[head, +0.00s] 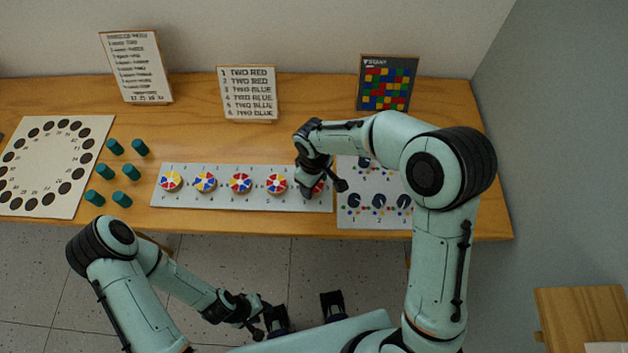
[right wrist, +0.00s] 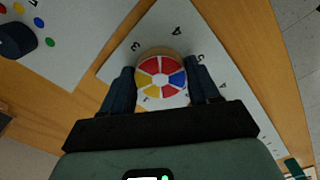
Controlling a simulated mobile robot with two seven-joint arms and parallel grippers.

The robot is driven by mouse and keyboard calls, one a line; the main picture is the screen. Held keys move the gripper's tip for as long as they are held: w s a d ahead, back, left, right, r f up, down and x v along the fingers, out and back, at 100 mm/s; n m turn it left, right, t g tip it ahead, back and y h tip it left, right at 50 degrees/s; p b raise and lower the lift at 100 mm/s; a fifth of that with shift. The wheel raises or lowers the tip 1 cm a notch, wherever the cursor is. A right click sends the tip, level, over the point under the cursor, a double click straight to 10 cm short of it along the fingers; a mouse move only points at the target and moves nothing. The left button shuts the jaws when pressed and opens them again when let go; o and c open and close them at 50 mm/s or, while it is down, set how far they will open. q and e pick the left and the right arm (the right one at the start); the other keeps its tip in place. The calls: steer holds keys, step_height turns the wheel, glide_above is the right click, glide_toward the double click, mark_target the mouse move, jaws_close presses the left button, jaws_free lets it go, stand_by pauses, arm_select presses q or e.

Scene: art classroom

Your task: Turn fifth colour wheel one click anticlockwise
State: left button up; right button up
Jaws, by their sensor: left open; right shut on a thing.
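The fifth colour wheel (head: 318,187) is at the right end of a pale strip board (head: 222,201) on the table, mostly covered by my right gripper (head: 309,189) in the head view. In the right wrist view the wheel (right wrist: 162,73) shows red, yellow, blue and white wedges. My right gripper (right wrist: 160,84) is shut on it, one dark finger at each side. Other wheels stand to its left: first (head: 171,181), second (head: 205,182), third (head: 240,184) and fourth (head: 277,184). My left gripper (head: 266,311) is open, below the table's front edge and away from the board.
A panel with dark knobs (head: 352,216) lies just right of the strip. A card reading TWO RED and TWO BLUE (head: 249,93) stands behind. A list card (head: 137,67) and a START grid (head: 386,83) flank it. Teal pegs (head: 131,172) and a holed board (head: 44,165) are left.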

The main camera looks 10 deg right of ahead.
arm_select(q)
steer(key=shift+w+r, duration=0.1)
steer(key=shift+r, duration=0.05)
arm_select(e)
steer(key=shift+r+n, duration=0.1)
steer(key=shift+n, duration=0.7)
steer(key=shift+w, duration=0.1)
steer(key=o, duration=1.1)
steer(key=shift+c, duration=0.2)
arm_select(q)
steer(key=shift+w+r+p, duration=0.3)
steer(key=shift+r+p, duration=0.45)
arm_select(e)
step_height(320, 180, up, 13)
steer(key=shift+r, duration=0.2)
steer(key=shift+s, duration=0.2)
